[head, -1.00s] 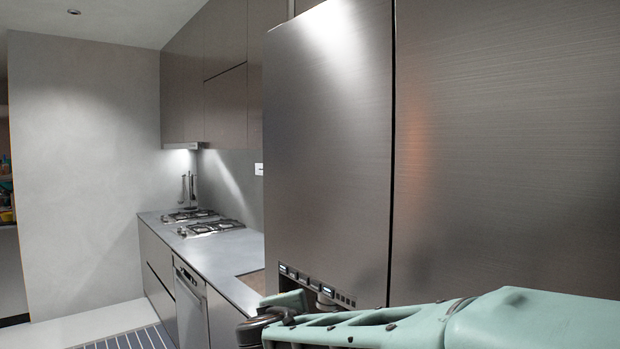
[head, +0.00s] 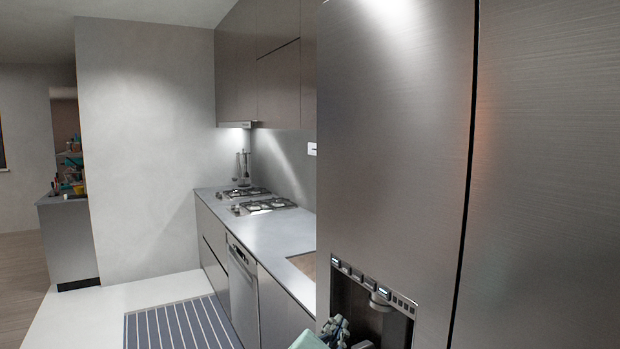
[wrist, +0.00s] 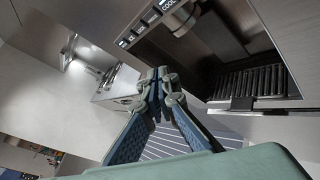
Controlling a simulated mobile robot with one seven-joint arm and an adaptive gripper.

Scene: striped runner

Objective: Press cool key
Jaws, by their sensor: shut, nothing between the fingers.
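The fridge's dispenser has a row of small keys (head: 358,275) along its top edge, seen at the lower right in the head view. In the wrist view the key row runs along the top, and a key with the word COOL (wrist: 168,5) is at the top edge, partly cut off. My gripper (wrist: 158,80) is shut and empty, its blue-padded fingers meeting in the middle of the wrist view. It appears below the key row and apart from the COOL key. In the head view only part of my gripper (head: 337,332) shows at the bottom, in front of the dispenser.
A round nozzle (wrist: 181,18) juts out under the keys, close to the COOL key. A ribbed drip tray (wrist: 258,84) lies lower in the recess. A counter (head: 232,205) with a gas hob stands left of the fridge. A striped runner (head: 180,325) covers the floor.

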